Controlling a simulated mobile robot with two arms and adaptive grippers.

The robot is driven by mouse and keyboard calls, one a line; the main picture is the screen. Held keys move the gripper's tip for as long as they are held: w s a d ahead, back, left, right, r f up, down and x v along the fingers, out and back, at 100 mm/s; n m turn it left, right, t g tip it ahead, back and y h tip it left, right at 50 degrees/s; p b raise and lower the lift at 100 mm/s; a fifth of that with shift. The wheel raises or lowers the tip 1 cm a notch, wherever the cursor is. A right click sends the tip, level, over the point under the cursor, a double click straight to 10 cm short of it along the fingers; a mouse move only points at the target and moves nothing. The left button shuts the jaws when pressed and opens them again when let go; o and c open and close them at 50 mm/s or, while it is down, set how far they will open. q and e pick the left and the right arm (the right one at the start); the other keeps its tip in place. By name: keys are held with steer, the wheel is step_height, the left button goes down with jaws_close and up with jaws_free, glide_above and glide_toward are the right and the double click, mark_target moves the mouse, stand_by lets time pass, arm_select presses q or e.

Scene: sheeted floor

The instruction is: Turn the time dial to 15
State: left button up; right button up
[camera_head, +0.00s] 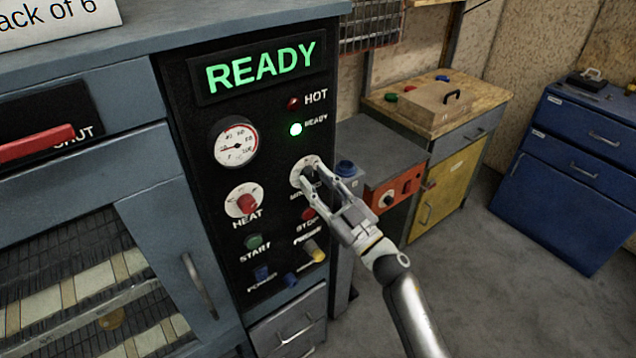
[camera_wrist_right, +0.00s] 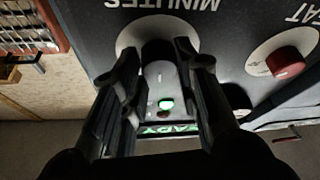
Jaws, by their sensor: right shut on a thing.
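The time dial (camera_head: 298,178) is a white round plate on the black control panel (camera_head: 215,130), to the right of the heat dial. My right gripper (camera_head: 318,178) comes from the lower right and is shut on its knob, hiding most of it. In the right wrist view the picture is upside down: the white dial plate (camera_wrist_right: 128,38) shows under the word MINUTES, and the dark knob (camera_wrist_right: 159,52) sits between my two fingers. The pointer's setting and the numbers are hidden or too small to read. My left gripper is not in view.
The heat dial (camera_head: 246,201) has a red knob. A gauge (camera_head: 236,142) and the green READY display (camera_head: 262,68) are above it. Start (camera_head: 254,242) and other buttons lie below. An orange box (camera_head: 398,190) stands to the right of the panel. A blue cabinet (camera_head: 580,150) stands farther right.

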steer(key=n+g+y, duration=0.1)
steer(key=n, duration=0.3)
steer(key=n+g+p, duration=0.1)
steer(key=n+g, duration=0.1)
steer(key=n, duration=0.1)
steer(key=shift+d+r+n+g+y, duration=0.1)
steer(key=shift+d+n+g+y, duration=0.05)
steer(key=shift+n+g+y, duration=0.2)
steer(key=n+g+p, duration=0.1)
steer(key=n, duration=0.3)
steer(key=shift+w+r+g, duration=0.1)
steer(key=shift+g, duration=0.25)
steer(key=shift+n+g+p, duration=0.5)
steer(key=shift+n, duration=0.95)
steer(key=o, duration=1)
steer(key=shift+d, duration=0.1)
